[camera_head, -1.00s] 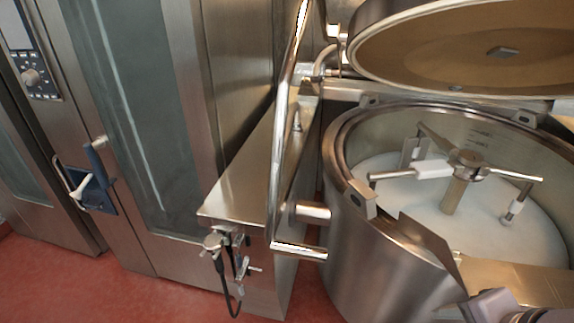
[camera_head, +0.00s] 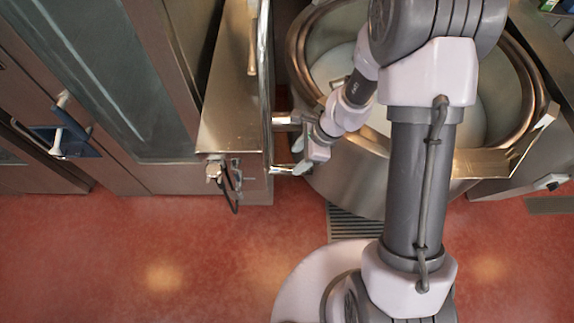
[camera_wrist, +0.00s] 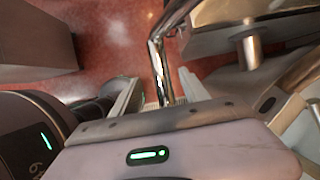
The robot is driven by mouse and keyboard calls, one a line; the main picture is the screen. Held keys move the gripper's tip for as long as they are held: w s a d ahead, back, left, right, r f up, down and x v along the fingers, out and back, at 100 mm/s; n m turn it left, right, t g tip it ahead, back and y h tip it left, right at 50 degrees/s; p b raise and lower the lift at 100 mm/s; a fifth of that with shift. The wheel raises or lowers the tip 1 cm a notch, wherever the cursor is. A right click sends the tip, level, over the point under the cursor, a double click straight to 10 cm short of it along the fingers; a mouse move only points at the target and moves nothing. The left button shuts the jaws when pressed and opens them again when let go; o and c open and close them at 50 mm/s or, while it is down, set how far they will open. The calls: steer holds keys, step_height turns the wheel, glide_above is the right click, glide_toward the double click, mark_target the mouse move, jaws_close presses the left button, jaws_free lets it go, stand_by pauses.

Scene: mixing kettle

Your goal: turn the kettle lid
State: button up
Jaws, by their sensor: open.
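The steel kettle (camera_head: 330,192) stands at upper centre in the head view, its open bowl partly hidden behind my arm. The lid itself is not clearly visible now. A long chrome bar handle (camera_head: 266,90) runs down along the kettle's left side and bends right into a short grip (camera_head: 283,169). My gripper (camera_head: 299,157) is open near the lower end of this bar, by the kettle's left wall. In the wrist view the chrome bar (camera_wrist: 158,62) runs down between the two open fingers of my gripper (camera_wrist: 160,92). Whether it touches either finger I cannot tell.
A steel cabinet column (camera_head: 228,125) with a tap and black hose (camera_head: 231,195) stands left of the bar. An oven door (camera_head: 110,90) with a blue-backed latch (camera_head: 75,138) is further left. A floor grate (camera_head: 352,222) lies below the kettle. Red floor (camera_head: 150,260) is clear in front.

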mark_target(289, 167)
steer(key=b+x, duration=0.1)
steer(key=x, duration=0.6)
steer(key=shift+a+f, duration=0.1)
steer(key=shift+f, duration=0.05)
jaws_close()
stand_by(1.1)
